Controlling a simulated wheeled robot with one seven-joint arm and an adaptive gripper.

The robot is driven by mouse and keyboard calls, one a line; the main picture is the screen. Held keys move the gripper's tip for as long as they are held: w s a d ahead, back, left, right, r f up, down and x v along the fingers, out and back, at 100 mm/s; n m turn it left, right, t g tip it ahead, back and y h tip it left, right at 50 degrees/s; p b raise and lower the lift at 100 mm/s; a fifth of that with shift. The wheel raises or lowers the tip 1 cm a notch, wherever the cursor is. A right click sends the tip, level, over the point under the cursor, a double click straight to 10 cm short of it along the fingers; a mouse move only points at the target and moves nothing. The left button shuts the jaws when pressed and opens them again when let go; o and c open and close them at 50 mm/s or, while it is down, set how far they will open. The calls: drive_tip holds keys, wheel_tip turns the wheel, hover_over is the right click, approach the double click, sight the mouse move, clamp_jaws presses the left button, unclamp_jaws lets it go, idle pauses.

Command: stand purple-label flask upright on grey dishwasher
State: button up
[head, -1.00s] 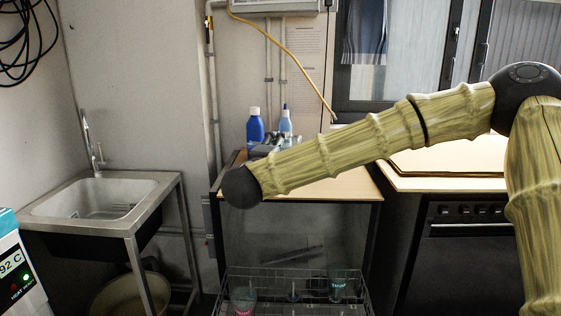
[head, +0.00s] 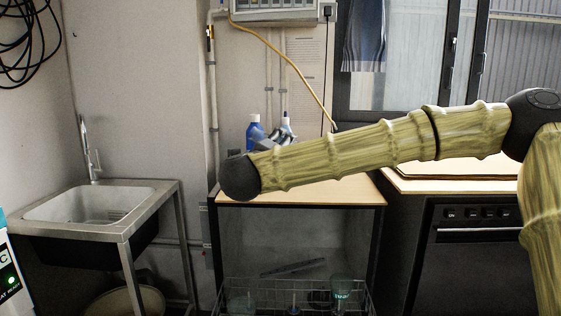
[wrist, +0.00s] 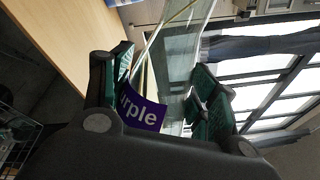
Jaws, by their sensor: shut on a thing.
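My gripper (wrist: 162,100) is shut on the purple-label flask (wrist: 180,45) in the wrist view. The flask is clear glass, seen tilted in that picture, and its purple label reads "rple" between the dark green finger pads. In the head view my arm hides the flask and most of the gripper; only small grey parts show above the arm. The arm's end is in front of a wood-topped grey unit (head: 330,192), which seems to be the dishwasher. The wrist view shows a wooden surface (wrist: 70,40) to the flask's left; I cannot tell whether they touch.
A blue bottle (head: 255,133) and a light blue bottle (head: 287,127) show behind my arm. A wire rack (head: 265,291) with glassware (head: 341,288) is low in the unit's front. A sink (head: 90,205) stands left, a dark oven-like appliance (head: 470,240) right. The wooden top's right part looks clear.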

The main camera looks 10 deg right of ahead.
drive_tip(key=m+b, duration=0.1)
drive_tip(key=b, duration=0.1)
drive_tip(key=m+b, duration=0.1)
drive_tip(key=m, duration=0.1)
drive_tip(key=shift+f+b, duration=0.3)
drive_tip(key=shift+b, duration=0.05)
drive_tip(key=shift+r+m+b, duration=0.15)
drive_tip(key=shift+m+b, duration=0.25)
drive_tip(key=shift+b, duration=0.05)
drive_tip(key=shift+r, duration=0.2)
